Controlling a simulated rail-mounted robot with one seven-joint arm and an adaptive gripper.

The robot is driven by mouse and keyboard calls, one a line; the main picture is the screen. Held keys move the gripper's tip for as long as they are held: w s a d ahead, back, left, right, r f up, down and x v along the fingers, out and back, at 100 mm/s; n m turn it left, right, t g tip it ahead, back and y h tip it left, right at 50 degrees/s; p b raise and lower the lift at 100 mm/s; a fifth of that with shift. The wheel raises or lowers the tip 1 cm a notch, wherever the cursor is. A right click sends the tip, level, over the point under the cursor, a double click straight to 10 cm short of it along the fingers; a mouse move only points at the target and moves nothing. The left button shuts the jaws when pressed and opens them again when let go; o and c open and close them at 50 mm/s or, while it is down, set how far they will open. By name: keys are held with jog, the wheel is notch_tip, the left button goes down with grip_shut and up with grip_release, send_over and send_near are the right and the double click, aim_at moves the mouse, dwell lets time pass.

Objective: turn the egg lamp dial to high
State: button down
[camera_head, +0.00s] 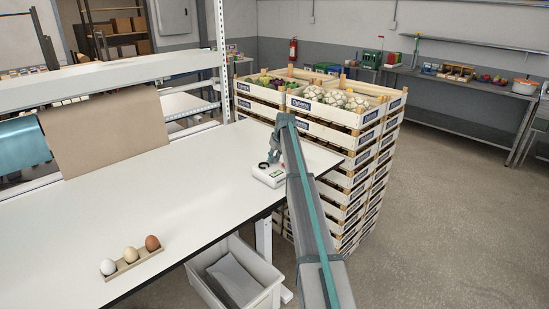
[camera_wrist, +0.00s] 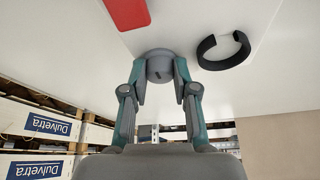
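The egg lamp (camera_head: 268,177) is a small white box at the right end of the white table. A black open ring (camera_wrist: 207,60) stands on its top, right of the dial in the wrist view. The dial (camera_wrist: 159,68) is a round grey knob with a small mark near its lower edge. My gripper (camera_wrist: 160,72) comes down over the lamp, with one finger on each side of the dial. Both fingertips appear to touch it. In the head view my gripper (camera_head: 275,153) hides the dial. I cannot read any dial setting.
A wooden holder (camera_head: 128,268) with a white, a cream and a brown egg sits at the table's front left. Stacked vegetable crates (camera_head: 352,150) stand close behind and right of the lamp. A grey bin (camera_head: 238,275) is below the table edge. The table's middle is clear.

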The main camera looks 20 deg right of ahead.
jog(key=shift+m+b, duration=0.3)
jog(key=shift+m, duration=0.1)
jog(key=shift+a+f+m+h+b, duration=0.15)
jog(key=shift+m+h+b, duration=0.45)
jog(key=shift+m, duration=0.4)
jog(key=m+b, duration=0.1)
jog(key=m, duration=0.1)
jog(key=shift+m+h, duration=0.3)
jog(key=shift+h, duration=0.1)
jog(key=m+b, duration=0.1)
jog(key=m+g+h+b, duration=0.1)
jog(key=m, duration=0.1)
jog(key=shift+w+a+m, duration=0.1)
jog(key=shift+w+m, duration=0.05)
jog(key=shift+m, duration=0.15)
jog(key=shift+m+g+h+b, duration=0.4)
jog(key=shift+m+h+b, duration=0.15)
jog(key=shift+m, duration=0.95)
jog(key=shift+r, duration=0.2)
jog(key=c, duration=1.2)
grip_release()
